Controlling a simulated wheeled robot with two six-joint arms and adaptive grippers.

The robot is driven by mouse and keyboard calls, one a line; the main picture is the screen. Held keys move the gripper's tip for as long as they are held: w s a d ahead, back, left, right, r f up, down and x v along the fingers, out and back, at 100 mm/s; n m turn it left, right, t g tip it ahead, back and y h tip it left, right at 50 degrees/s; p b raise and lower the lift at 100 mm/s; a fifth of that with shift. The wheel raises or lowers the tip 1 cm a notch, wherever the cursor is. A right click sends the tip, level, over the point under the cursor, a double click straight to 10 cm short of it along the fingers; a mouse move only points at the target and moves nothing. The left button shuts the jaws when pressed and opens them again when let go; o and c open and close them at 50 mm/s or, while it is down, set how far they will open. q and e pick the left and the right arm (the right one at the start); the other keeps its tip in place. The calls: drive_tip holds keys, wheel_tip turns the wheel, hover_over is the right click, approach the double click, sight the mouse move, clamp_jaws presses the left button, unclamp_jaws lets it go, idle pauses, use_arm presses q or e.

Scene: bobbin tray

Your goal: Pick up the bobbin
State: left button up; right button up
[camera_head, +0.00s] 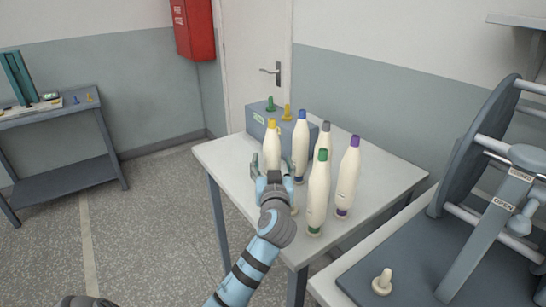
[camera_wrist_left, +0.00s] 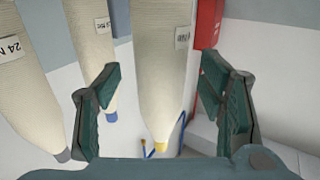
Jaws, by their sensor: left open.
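Several cream bobbins with coloured tips stand upright on the white table (camera_head: 218,158). They are the yellow-tipped bobbin (camera_head: 272,147), the blue-tipped (camera_head: 301,143), the grey-tipped (camera_head: 324,142), the green-tipped (camera_head: 318,196) and the purple-tipped bobbin (camera_head: 347,180). My left gripper (camera_head: 271,170) is open at the yellow-tipped bobbin, on its near side. In the left wrist view this bobbin (camera_wrist_left: 161,65) shows between the spread fingers, with gaps on both sides. The blue-tipped bobbin (camera_wrist_left: 88,40) and grey-tipped bobbin (camera_wrist_left: 30,85) are left of it there. My right gripper is out of view.
A blue-grey box (camera_head: 256,120) with small green and yellow pieces on top stands behind the bobbins. A large grey wheeled machine (camera_head: 480,150) stands at the right, with a small cream peg (camera_head: 382,283) on its base. A side table (camera_head: 60,125) stands far left.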

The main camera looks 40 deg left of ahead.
use_arm(q)
drive_tip(key=shift+x, duration=1.25)
drive_tip(key=shift+s, duration=0.1)
drive_tip(key=c, duration=1.4)
drive_tip(key=shift+o, duration=0.2)
drive_tip(key=shift+r, duration=0.1)
